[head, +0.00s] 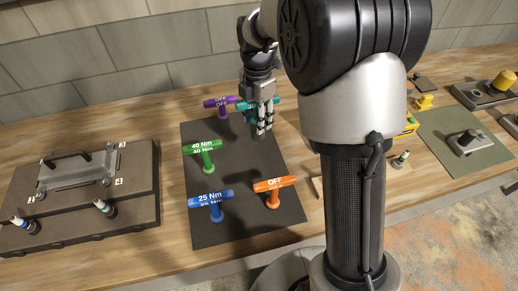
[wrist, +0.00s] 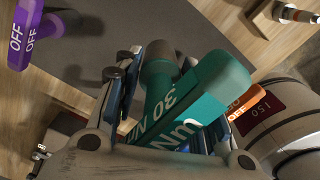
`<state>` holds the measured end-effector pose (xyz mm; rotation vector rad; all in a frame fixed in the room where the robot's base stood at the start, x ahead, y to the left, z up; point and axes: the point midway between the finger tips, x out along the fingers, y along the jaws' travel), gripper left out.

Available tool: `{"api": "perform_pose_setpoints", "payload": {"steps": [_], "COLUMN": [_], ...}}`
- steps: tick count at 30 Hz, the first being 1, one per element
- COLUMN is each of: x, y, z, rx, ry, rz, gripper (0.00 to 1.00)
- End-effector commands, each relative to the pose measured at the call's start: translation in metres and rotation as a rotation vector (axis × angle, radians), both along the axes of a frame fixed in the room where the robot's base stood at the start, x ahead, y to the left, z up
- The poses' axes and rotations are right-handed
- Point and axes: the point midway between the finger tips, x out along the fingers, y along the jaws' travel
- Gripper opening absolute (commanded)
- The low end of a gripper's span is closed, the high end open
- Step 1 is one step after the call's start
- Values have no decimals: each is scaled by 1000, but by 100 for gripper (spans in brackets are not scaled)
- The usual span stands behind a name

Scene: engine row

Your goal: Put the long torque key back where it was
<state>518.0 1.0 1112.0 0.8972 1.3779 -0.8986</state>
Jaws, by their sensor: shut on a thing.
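My gripper (head: 262,130) points down over the far right part of the dark mat (head: 245,225). It is shut on a teal T-shaped key (wrist: 205,95) marked 30 Nm, which fills the middle of the wrist view. In the head view only bits of the teal handle (head: 277,103) show beside my gripper. I cannot tell whether its foot touches the mat. Other T-keys stand on the mat: purple OFF (head: 217,104), green 40 Nm (head: 203,146), blue 25 Nm (head: 211,198) and orange OFF (head: 273,185). Which key is the long one is not clear.
A dark engine cover (head: 130,225) with a handled plate lies at the left. At the right, partly behind my arm, are a green mat (head: 485,155) with a metal block (head: 467,141) and a yellow item (head: 411,124). A tiled wall backs the bench. The mat's middle is bare.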

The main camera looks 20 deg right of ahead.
Motion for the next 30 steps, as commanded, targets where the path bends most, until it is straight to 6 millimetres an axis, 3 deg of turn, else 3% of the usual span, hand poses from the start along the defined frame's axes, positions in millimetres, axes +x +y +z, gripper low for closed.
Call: {"api": "perform_pose_setpoints", "payload": {"steps": [3, 9, 17, 24, 30], "x": [0, 0, 0, 0, 1], "y": [0, 0, 0, 0, 0], "z": [-33, -70, -87, -120, -124], "rx": [0, 0, -1, -1, -1], "ry": [1, -1, -1, -1, -4], "rz": [0, 0, 0, 0, 0], "gripper": [9, 9, 9, 9, 9]}}
